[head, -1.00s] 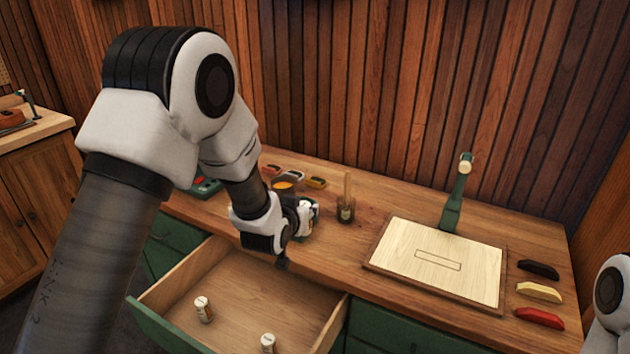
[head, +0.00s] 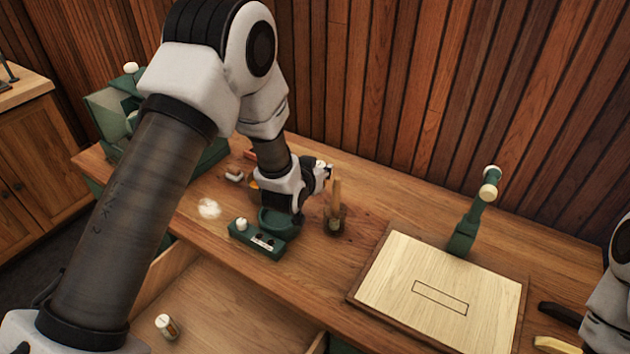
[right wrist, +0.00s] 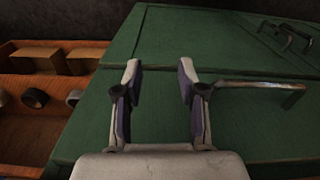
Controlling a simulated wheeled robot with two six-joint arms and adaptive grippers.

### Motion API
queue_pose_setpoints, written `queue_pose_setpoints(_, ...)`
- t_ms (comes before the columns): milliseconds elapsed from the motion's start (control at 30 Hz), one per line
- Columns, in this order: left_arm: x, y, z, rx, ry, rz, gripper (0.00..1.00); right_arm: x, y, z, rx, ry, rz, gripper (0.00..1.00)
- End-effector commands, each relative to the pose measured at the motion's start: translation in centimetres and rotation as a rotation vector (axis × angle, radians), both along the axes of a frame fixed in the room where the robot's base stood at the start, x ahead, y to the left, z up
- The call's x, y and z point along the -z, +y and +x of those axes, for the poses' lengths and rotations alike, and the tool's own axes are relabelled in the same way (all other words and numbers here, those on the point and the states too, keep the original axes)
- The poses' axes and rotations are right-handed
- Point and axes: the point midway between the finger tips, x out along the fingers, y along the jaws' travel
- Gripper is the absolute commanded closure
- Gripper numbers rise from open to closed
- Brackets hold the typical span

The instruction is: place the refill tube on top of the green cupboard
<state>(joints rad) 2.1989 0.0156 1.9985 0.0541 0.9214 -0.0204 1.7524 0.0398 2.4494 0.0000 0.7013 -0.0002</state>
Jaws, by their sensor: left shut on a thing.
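My left gripper (head: 325,172) is above the workbench, left of the wooden board, with its fingers shut on a small refill tube that they mostly hide. Another white-capped tube (head: 166,326) stands in the open drawer. A green boxy piece (head: 107,108) stands at the bench's left end, partly behind my left arm; I cannot tell whether it is the green cupboard. My right gripper (right wrist: 160,80) is open and empty in the right wrist view, in front of green panels (right wrist: 230,60) with metal handles.
A green box with a white knob (head: 258,238) and a brush in a jar (head: 335,215) stand near my left gripper. The pale board (head: 440,290) lies to the right, with a green stand (head: 470,220) behind it. The open drawer (head: 220,305) juts out in front.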

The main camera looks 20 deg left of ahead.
Motion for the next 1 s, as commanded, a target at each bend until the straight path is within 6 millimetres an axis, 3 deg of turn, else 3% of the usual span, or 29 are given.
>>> queue_pose_setpoints(300, 5.1, 0.0, 0.0, 0.000, 0.000, 0.001, 0.99, -1.5, 0.0, -0.1, 0.000, 0.003, 0.000, 0.60)
queue_pose_setpoints(733, 6.2, 0.0, 0.1, 0.001, -0.002, 0.001, 0.99, -0.8, 0.0, -0.2, 0.000, 0.004, 0.000, 0.60)
queue_pose_setpoints(767, 6.0, 0.0, 0.1, 0.000, -0.002, 0.001, 0.58, -0.9, 0.0, -0.2, 0.000, 0.004, 0.000, 0.60)
queue_pose_setpoints(800, 6.0, 0.0, 0.1, 0.000, -0.002, 0.001, 0.44, -1.0, 0.0, -0.2, 0.000, 0.005, 0.000, 0.60)
queue_pose_setpoints(833, 6.0, 0.0, 0.1, 0.000, -0.002, 0.001, 0.40, -1.0, 0.0, -0.2, 0.000, 0.004, 0.000, 0.60)
queue_pose_setpoints(1000, 6.0, 0.0, 0.1, 0.000, -0.002, 0.001, 0.40, -1.0, 0.0, -0.2, 0.000, 0.004, 0.000, 0.60)
